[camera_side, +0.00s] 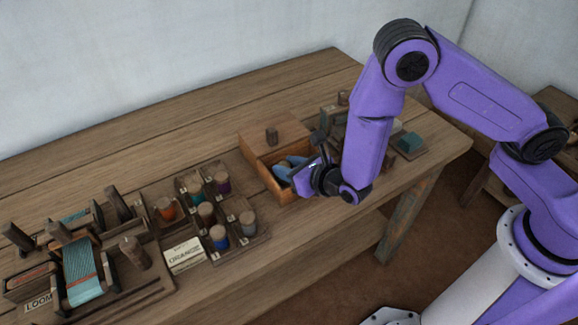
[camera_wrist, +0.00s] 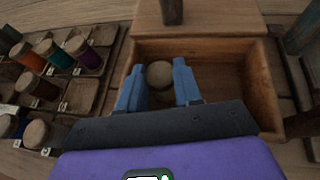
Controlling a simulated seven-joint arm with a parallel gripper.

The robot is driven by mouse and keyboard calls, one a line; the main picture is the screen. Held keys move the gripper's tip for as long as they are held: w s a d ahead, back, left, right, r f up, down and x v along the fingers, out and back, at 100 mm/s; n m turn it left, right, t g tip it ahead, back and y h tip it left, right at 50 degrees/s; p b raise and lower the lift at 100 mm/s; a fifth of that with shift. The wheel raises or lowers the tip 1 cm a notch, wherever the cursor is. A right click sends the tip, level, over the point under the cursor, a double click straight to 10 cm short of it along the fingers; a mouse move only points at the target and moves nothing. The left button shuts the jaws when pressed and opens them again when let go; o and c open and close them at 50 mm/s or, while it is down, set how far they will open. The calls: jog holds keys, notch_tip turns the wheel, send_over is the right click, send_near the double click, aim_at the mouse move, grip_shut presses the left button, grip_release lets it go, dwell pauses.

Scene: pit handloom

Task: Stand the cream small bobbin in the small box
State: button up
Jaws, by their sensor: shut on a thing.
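The small box (camera_side: 266,183) is a wooden box with an open compartment, and its lid lies slid back behind the opening. It also shows in the wrist view (camera_wrist: 262,95). My gripper (camera_side: 285,170) reaches down into the left part of the opening. In the wrist view its two blue fingers (camera_wrist: 159,84) are shut on the cream small bobbin (camera_wrist: 160,74), whose round wooden top shows between them. The bobbin looks upright and is inside the box walls. Its lower part is hidden, so I cannot tell whether it touches the box floor.
Left of the box stands a tray (camera_side: 247,237) with several coloured bobbins in slots. An ORANGE card (camera_side: 185,256) lies in front of it, and a small loom (camera_side: 84,272) is farther left. Wooden blocks and a teal piece (camera_side: 411,141) stand to the right. The right part of the box is empty.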

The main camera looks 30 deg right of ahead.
jog(key=shift+f, duration=0.2)
jog(key=o, duration=0.7)
jog(key=shift+o, duration=0.2)
jog(key=shift+r, duration=0.2)
